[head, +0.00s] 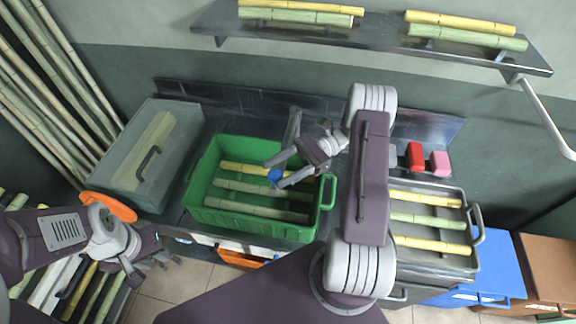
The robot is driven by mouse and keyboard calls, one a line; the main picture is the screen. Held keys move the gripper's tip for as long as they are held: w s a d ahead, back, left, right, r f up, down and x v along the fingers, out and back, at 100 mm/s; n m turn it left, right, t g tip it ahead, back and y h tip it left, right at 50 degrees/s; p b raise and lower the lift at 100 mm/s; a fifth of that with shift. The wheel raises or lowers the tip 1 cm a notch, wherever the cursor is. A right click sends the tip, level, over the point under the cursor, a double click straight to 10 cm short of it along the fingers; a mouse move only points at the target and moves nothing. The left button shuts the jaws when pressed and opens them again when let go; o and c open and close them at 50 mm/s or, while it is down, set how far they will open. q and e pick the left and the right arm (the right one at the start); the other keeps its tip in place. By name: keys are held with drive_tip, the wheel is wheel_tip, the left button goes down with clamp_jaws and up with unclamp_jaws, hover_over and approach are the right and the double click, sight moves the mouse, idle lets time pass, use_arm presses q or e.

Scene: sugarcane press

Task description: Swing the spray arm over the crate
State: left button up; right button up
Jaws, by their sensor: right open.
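The green crate (262,224) stands on the dark counter, with yellow and green cane pieces lying inside. A grey bar (292,127) rises at the crate's back edge and appears to be part of the spray arm; most of it is hidden behind my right gripper. A round blue tip (275,175) shows over the crate. My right gripper (279,171) is open above the crate, its fingers on either side of the blue tip; contact cannot be told. My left gripper (158,268) is low at the left, by the counter's front edge, clear of the crate; its jaw opening is unclear.
A grey lidded box (187,140) stands left of the crate. A wall shelf (385,37) holds cane above. Blue (487,272) and brown (545,268) bins stand far right.

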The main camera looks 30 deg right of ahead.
drive_tip(key=d, duration=0.1)
drive_tip(key=d+b, duration=0.1)
drive_tip(key=d, duration=0.2)
drive_tip(key=shift+w+f, duration=0.3)
drive_tip(key=d+p, duration=0.1)
drive_tip(key=p, duration=0.1)
drive_tip(key=d+p, duration=0.1)
drive_tip(key=p, duration=0.1)
drive_tip(key=d+p, duration=0.1)
drive_tip(key=p, duration=0.1)
drive_tip(key=shift+w+d+r, duration=0.15)
drive_tip(key=shift+d+r, duration=0.1)
